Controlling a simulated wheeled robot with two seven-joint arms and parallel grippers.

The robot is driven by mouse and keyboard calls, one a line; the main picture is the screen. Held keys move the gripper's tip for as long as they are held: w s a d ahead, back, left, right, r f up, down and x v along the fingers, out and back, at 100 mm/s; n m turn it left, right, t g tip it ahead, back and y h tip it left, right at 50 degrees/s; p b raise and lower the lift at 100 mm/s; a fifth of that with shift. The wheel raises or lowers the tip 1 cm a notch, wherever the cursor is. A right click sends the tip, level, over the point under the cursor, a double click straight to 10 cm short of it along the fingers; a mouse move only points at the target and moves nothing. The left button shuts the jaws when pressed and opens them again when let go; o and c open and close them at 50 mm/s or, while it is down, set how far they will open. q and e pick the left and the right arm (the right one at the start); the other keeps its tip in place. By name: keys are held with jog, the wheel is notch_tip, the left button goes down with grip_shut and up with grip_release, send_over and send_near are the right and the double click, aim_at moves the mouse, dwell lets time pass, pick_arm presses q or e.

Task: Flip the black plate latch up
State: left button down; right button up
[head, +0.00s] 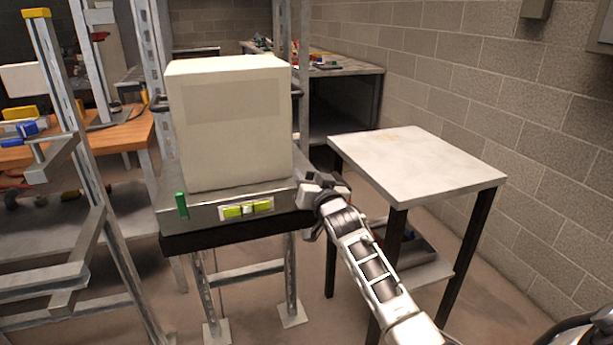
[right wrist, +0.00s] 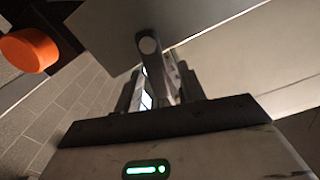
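My right gripper (head: 318,188) is at the right front corner of the grey metal base under a white box-shaped heater (head: 235,120). In the right wrist view its two fingers (right wrist: 162,90) stand apart, with a grey metal bar with a round end (right wrist: 149,46) showing between and beyond them. I cannot tell whether they touch it. A dark piece (right wrist: 55,30) with an orange round knob is at the upper left of that view. I cannot tell for sure which part is the black plate latch; the gripper hides that corner in the head view. My left gripper is not in view.
The base front carries a panel with yellow-green parts (head: 247,210) and a green piece (head: 182,205). A white-topped table (head: 420,165) stands close to the right of the gripper. Metal rack posts (head: 95,190) stand at the left. A block wall is at the right.

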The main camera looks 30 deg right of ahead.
jog(key=shift+x, duration=1)
grip_shut()
jog(key=shift+a+r+n+p, duration=0.15)
jog(key=shift+a+n+p, duration=0.2)
jog(key=shift+n, duration=0.35)
jog(key=shift+w+a+n, duration=0.1)
jog(key=shift+a+n, duration=0.15)
jog(key=shift+n, duration=0.75)
grip_release()
